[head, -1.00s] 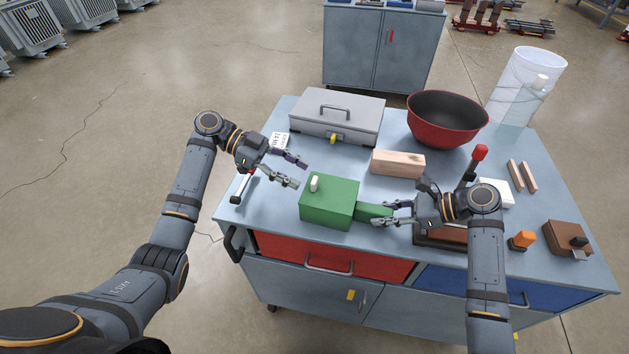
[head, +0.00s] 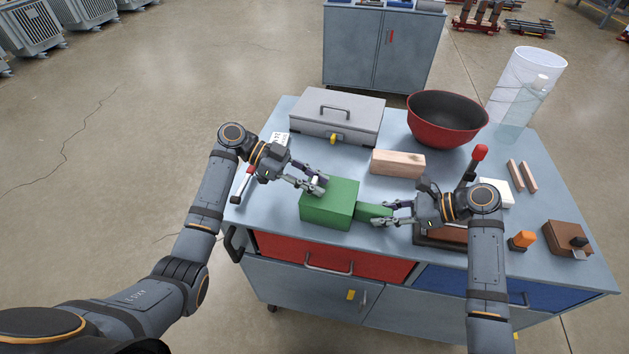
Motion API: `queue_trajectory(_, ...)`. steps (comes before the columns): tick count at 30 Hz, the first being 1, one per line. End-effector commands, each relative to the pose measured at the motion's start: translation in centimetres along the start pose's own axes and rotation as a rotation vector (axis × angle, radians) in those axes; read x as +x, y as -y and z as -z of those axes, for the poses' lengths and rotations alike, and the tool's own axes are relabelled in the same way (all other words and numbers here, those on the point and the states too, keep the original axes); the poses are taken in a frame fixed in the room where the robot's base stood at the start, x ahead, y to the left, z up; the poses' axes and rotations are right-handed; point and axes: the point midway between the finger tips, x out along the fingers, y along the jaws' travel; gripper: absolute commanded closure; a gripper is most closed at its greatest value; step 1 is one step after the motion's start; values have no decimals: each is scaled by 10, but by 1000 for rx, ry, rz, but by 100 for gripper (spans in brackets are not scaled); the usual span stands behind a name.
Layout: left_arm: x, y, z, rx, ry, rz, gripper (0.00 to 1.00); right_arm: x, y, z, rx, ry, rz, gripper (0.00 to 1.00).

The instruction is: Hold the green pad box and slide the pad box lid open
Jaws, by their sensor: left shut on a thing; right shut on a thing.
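The green pad box (head: 328,207) sits on the grey-blue workbench near its front edge. A narrower green block (head: 372,211) sticks out from its right side, like a handle. My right gripper (head: 385,213) is shut on this green block. My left gripper (head: 318,185) is shut on the small white knob on top of the box, at the lid's left part. The fingers mostly hide the knob. The lid's seam cannot be made out, and the lid looks level on the box.
A grey metal case (head: 337,119) and a red bowl (head: 447,118) stand behind the box. A wooden block (head: 397,163) lies to its right rear. A clear bin (head: 522,95), an orange-topped object (head: 522,240) and a brown box (head: 567,238) are further right.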

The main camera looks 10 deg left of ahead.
Motion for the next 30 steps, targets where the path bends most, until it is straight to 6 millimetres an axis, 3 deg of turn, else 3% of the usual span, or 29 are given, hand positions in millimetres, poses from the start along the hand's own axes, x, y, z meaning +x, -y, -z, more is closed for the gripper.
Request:
queue_trajectory(11, -5, 0, -2, 0, 2, 0, 100, 0, 0, 0, 0, 0, 0, 100)
queue_trajectory(21, -82, 1, -34, -4, 5, 3, 100, 0, 0, 0, -1, -1, 0, 100)
queue_trajectory(25, -101, 1, -42, -3, 4, 1, 100, 0, 0, 0, 0, -1, 0, 100)
queue_trajectory(30, -108, 0, -45, -1, 2, 1, 100, 0, 0, 0, 0, -1, 1, 100)
